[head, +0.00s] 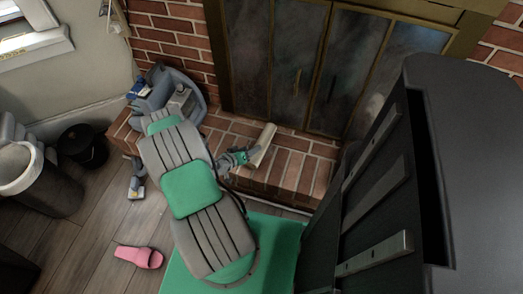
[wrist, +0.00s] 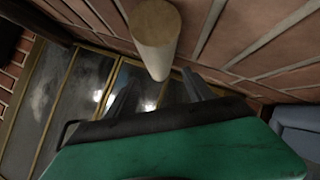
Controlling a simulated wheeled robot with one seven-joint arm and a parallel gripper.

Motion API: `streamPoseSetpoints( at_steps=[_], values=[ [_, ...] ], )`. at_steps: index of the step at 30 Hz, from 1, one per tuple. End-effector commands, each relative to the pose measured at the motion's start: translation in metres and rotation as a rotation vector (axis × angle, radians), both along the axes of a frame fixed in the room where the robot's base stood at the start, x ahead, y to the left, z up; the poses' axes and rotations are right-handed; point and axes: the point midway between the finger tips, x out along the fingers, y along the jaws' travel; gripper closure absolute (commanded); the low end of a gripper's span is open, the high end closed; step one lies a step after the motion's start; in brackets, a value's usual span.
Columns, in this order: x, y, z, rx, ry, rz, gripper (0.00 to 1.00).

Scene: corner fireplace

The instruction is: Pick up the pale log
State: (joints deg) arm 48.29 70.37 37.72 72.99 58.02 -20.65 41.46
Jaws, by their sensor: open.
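The pale log (head: 263,146) is on the brick hearth, in front of the dark fireplace doors. In the wrist view the log (wrist: 156,42) shows a round end and a pale side, just beyond the fingertips. I cannot tell whether it stands upright or leans. My gripper (head: 246,157) is open beside the log's near end in the head view. In the wrist view my gripper (wrist: 158,84) has its two dark fingers apart, with the log's narrower-looking end toward the gap between them. Whether the fingers touch the log is not clear.
The fireplace doors (head: 295,70) stand close behind the log. A blue-grey item (head: 165,95) sits at the hearth's left end. A pink slipper (head: 139,256) lies on the wooden floor. A grey bin (head: 38,178) and a black pot (head: 84,146) stand at left.

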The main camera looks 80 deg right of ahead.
Motion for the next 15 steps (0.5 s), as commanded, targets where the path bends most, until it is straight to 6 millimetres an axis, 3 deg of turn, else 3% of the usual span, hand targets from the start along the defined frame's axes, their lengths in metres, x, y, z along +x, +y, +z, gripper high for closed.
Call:
streamPoseSetpoints(
  at_steps=[15],
  values=[
    [-0.030,-0.056,-0.042,-0.003,0.001,-0.002,0.39]
  ],
)
